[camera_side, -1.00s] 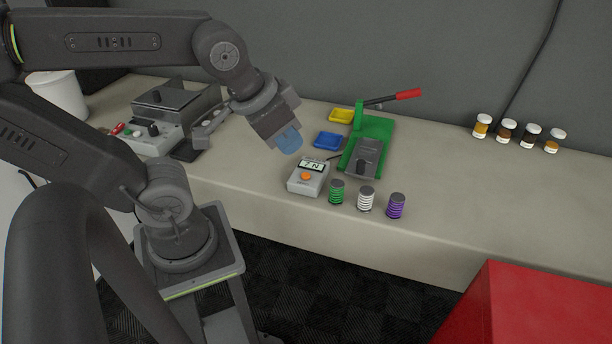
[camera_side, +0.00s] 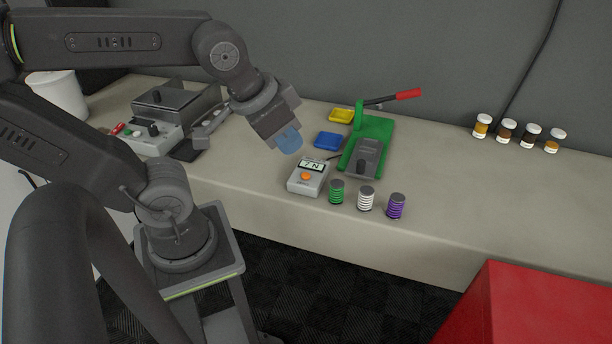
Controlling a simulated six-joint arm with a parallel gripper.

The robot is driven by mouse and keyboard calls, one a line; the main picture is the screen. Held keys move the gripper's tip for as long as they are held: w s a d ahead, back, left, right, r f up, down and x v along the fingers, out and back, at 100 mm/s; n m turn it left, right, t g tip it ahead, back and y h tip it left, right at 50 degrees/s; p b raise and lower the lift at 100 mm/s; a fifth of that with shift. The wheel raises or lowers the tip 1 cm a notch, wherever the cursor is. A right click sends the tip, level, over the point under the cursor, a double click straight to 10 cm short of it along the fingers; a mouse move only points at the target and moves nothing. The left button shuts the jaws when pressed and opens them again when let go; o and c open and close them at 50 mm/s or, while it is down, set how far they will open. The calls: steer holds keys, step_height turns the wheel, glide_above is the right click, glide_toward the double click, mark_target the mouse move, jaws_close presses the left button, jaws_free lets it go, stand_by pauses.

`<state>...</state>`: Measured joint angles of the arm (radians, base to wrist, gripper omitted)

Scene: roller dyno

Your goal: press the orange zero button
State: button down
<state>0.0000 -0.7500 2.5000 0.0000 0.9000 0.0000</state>
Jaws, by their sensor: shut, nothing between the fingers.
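The orange zero button (camera_side: 306,176) sits on the front part of a small grey meter box (camera_side: 305,187) near the bench's front edge. The meter's display (camera_side: 311,165) reads what looks like "7 N". My gripper (camera_side: 290,143) has blue fingertips, which are shut and empty. It hangs above the bench, up and to the left of the meter, pointing down and slightly right. It is apart from the button, and the button is in full view.
Green (camera_side: 336,191), white (camera_side: 366,198) and purple (camera_side: 396,205) ringed cylinders stand right of the meter. Behind are a green press (camera_side: 375,128) with a red-tipped lever, a blue tray (camera_side: 328,140) and a yellow tray (camera_side: 341,116). Several jars (camera_side: 507,130) stand far right.

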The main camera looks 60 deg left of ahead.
stand_by(0.5)
steer(key=m+t+h, duration=0.1)
steer(key=m+h, duration=0.5)
steer(key=m, duration=1.1)
glide_above(304, 176)
step_height(304, 176, down, 7)
steer(key=shift+f, duration=0.1)
steer(key=shift+f+t, duration=0.1)
steer(key=shift+t, duration=0.2)
steer(key=shift+f, duration=4.3)
